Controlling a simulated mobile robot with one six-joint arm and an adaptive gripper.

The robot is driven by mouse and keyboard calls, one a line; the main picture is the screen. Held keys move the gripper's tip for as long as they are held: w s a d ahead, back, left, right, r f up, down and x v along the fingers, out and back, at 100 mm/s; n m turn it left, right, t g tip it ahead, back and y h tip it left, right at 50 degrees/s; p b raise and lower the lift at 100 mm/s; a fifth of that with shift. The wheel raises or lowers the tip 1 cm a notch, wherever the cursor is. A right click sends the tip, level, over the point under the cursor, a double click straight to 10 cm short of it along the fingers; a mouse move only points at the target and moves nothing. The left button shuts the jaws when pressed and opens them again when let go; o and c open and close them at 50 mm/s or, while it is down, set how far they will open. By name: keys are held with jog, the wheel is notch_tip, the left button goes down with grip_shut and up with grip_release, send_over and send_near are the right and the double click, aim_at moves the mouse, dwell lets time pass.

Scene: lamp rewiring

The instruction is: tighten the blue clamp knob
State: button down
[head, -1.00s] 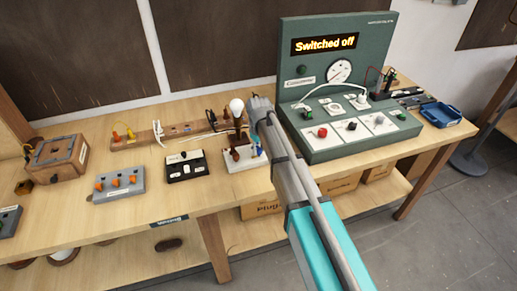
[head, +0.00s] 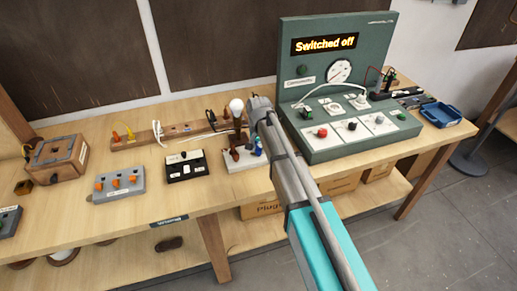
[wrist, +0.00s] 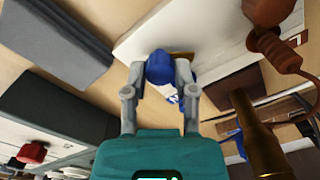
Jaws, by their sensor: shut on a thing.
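The blue clamp knob (wrist: 170,69) is between the fingertips of my gripper (wrist: 162,75) in the wrist view. The grey fingers are closed on its two sides. In the head view a blue part (head: 258,146) shows at the right edge of the white lamp base (head: 246,166), beside my arm. My fingers are hidden there behind my own arm. The white lamp base also shows in the wrist view (wrist: 205,35), just behind the knob. A white bulb (head: 237,106) stands upright on the lamp.
The green test console (head: 300,150) stands close to the right of my arm; its display reads "Switched off". A black switch block (head: 186,170) and a grey block with orange levers (head: 120,183) are to the left. In the wrist view a brass post (wrist: 255,130) stands close to the right of my gripper.

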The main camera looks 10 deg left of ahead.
jog(key=m, duration=0.5)
jog(key=shift+m, duration=0.3)
jog(key=m, duration=0.5)
dwell(0.4)
jog(key=c, duration=0.7)
grip_release()
